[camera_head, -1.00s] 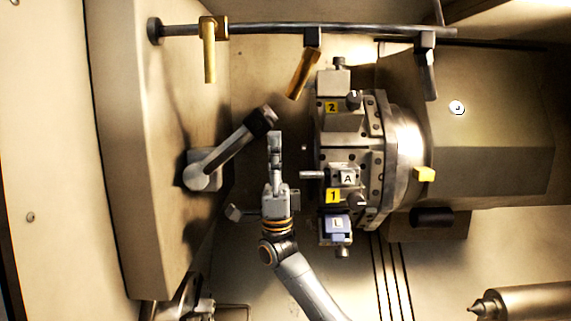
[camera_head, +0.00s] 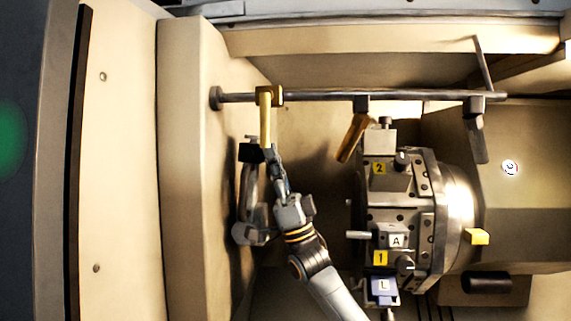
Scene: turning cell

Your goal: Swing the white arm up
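The pale grey-white arm with a black head (camera_head: 249,195) stands on its pivot block at the left wall. It points nearly straight up in the head view, its black head just below the gold handle. My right gripper (camera_head: 272,154) comes in from the lower right. Its fingers look shut, with nothing seen held between them. They lie along the right side of the arm near its head, close to or touching it. Contact is hard to tell. My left gripper is not in view.
A rail (camera_head: 320,97) runs across the top, with a gold handle (camera_head: 265,120) hanging near the arm's head. A tool turret (camera_head: 425,215) with labelled stations stands to the right. Between arm and turret there is open space above my gripper.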

